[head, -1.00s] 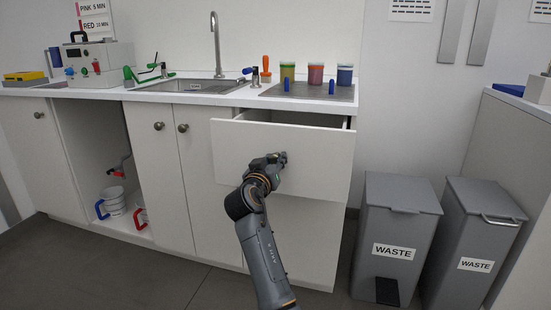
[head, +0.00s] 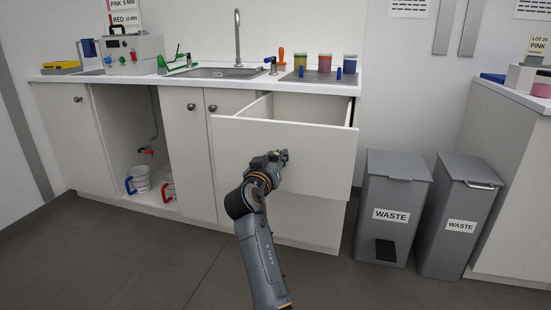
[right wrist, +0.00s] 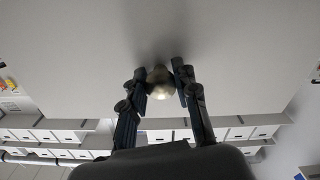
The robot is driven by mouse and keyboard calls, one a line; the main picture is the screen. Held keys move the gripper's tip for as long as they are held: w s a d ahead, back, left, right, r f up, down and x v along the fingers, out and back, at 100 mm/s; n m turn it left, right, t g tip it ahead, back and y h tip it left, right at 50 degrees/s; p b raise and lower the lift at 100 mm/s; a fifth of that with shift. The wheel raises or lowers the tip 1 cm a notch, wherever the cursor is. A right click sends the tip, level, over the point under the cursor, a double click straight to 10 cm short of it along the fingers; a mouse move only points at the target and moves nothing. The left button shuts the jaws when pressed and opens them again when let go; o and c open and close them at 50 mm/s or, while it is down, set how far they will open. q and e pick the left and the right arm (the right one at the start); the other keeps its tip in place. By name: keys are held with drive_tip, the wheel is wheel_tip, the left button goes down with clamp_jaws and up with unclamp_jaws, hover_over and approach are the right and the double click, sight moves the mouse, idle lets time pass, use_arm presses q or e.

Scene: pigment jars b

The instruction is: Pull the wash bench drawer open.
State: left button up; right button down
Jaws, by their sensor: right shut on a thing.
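The wash bench drawer (head: 315,150) is pulled out from the bench, and its open top shows the inside walls. Its white front is seen in the head view and fills the upper part of the right wrist view (right wrist: 80,60). My right gripper (head: 283,156) is at the middle of the drawer front. In the right wrist view its two fingers (right wrist: 160,88) are closed on either side of the round brass knob (right wrist: 159,84). The knob is hidden behind the gripper in the head view. My left gripper is not in view.
Two grey waste bins (head: 393,205) (head: 458,215) stand right of the drawer. Jars (head: 325,63) stand on the bench top (head: 225,85) above it. The dark floor (head: 150,265) in front is clear.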

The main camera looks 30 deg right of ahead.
drive_tip(key=shift+s+a, duration=0.2)
drive_tip(key=shift+a, duration=0.1)
drive_tip(key=c, duration=1)
unclamp_jaws()
drive_tip(key=v, duration=0.7)
drive_tip(key=shift+s+a, duration=0.15)
drive_tip(key=shift+s, duration=0.05)
